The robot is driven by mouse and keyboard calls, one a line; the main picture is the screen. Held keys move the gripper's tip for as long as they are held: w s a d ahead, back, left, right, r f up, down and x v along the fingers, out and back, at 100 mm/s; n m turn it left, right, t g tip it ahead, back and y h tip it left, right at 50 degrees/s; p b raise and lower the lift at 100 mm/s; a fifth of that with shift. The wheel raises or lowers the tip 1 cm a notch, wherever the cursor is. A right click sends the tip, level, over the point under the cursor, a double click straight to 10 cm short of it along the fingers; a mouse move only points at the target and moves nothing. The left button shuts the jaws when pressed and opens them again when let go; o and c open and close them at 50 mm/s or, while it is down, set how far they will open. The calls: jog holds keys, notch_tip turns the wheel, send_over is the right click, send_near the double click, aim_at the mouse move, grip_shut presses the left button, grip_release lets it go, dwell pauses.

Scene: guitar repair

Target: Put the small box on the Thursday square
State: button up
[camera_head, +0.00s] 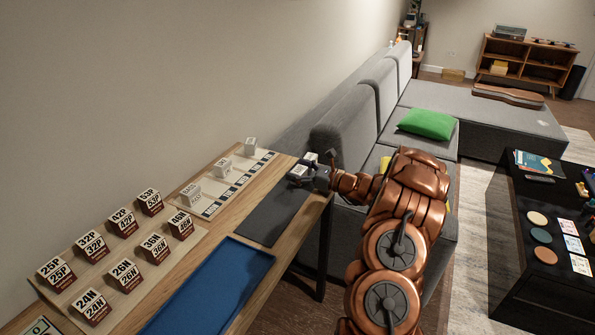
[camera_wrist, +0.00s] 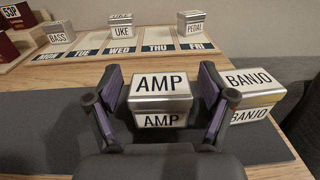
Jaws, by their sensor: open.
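A small silver box labelled AMP (camera_wrist: 160,97) stands on the dark grey mat between the two fingers of my gripper (camera_wrist: 163,100). The fingers are open, one on each side of it. In the head view my gripper (camera_head: 308,174) is at the right end of the bench. A box labelled BANJO (camera_wrist: 253,93) stands just right of the right finger in the wrist view. The Thursday square (camera_wrist: 157,35) is bare, on the weekday board (camera_head: 213,209) beyond the mat. BASS (camera_wrist: 59,26) stands at MON, UKE (camera_wrist: 122,27) at WED, PEDAL (camera_wrist: 195,28) at FRI.
The dark mat (camera_head: 268,217) is otherwise clear in the head view. A blue tray (camera_head: 210,290) lies nearer on the bench. Several numbered boxes (camera_head: 122,222) stand on a wooden board to the left. A grey sofa (camera_head: 345,130) adjoins the bench's far end.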

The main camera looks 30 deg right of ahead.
aim_at(305, 171)
jog(key=shift+b+v, duration=0.6)
jog(key=shift+v, duration=3.35)
